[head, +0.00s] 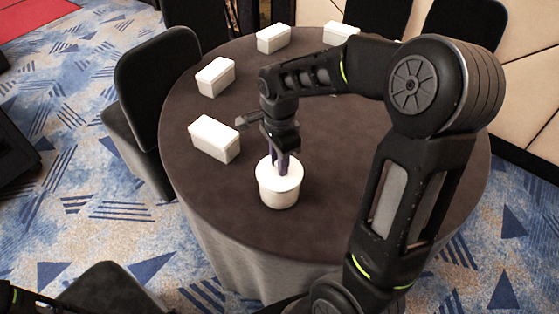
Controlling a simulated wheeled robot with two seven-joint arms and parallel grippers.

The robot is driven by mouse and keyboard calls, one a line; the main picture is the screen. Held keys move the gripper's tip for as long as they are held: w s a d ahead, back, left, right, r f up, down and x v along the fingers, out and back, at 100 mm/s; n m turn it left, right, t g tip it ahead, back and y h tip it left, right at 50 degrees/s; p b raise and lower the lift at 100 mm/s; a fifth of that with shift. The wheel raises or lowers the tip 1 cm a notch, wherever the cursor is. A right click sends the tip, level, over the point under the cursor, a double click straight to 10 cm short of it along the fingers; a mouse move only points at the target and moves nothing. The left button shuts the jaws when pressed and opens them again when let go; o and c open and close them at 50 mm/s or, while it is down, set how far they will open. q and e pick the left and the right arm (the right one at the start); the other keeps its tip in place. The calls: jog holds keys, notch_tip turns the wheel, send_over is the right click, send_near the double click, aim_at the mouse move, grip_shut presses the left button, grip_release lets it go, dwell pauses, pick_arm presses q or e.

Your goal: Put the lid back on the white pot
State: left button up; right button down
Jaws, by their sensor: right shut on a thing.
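The white pot (278,198) stands upright on the round dark table, near its front edge. Its white lid (290,180) is at the top of the pot, looks roughly level and lines up with the rim. I cannot tell whether the lid is fully seated or slightly above the rim. My right gripper (280,170) points down from above and is shut on the lid at its middle; its fingers hide the lid's knob. My left gripper is not in view.
Several white boxes stand along the table's left and far edges; the nearest box (215,138) is left of the pot. The round table (230,210) is bare in front of the pot. Black chairs (160,75) surround it.

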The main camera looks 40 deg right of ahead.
dwell(0.3)
jog(key=c, duration=0.7)
grip_release()
jog(key=shift+o, duration=0.2)
jog(key=shift+r+p, duration=2.1)
jog(key=shift+r, duration=0.6)
jog(key=shift+r+p, duration=0.6)
jog(key=shift+r, duration=0.2)
jog(key=shift+c, duration=0.4)
grip_shut()
